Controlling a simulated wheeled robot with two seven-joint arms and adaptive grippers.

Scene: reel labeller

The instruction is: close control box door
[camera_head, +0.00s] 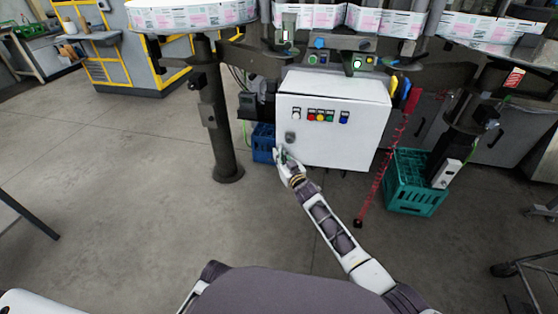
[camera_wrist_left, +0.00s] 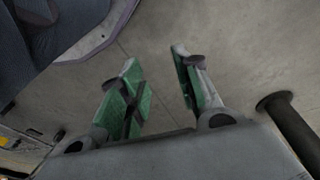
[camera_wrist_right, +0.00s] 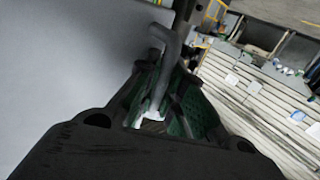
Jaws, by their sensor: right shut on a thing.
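The white control box (camera_head: 335,115) hangs below the machine at the centre of the head view, its door front carrying several coloured buttons and a small dark lock (camera_head: 290,137). I cannot tell how far the door stands from its frame. My right gripper (camera_head: 282,156) is at the door's lower left edge. In the right wrist view its green-padded fingers are shut on a bent grey handle (camera_wrist_right: 167,45), beside the pale door panel (camera_wrist_right: 70,65). The handle's lower part is partly hidden between the fingers. My left gripper (camera_wrist_left: 157,88) is open and empty above the floor, seen only in the left wrist view.
A dark post (camera_head: 215,115) stands left of the box, with a blue crate (camera_head: 263,143) partly behind the box. A green crate (camera_head: 410,185) and a red coiled cable (camera_head: 375,180) are at the right. The floor in front and left is clear.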

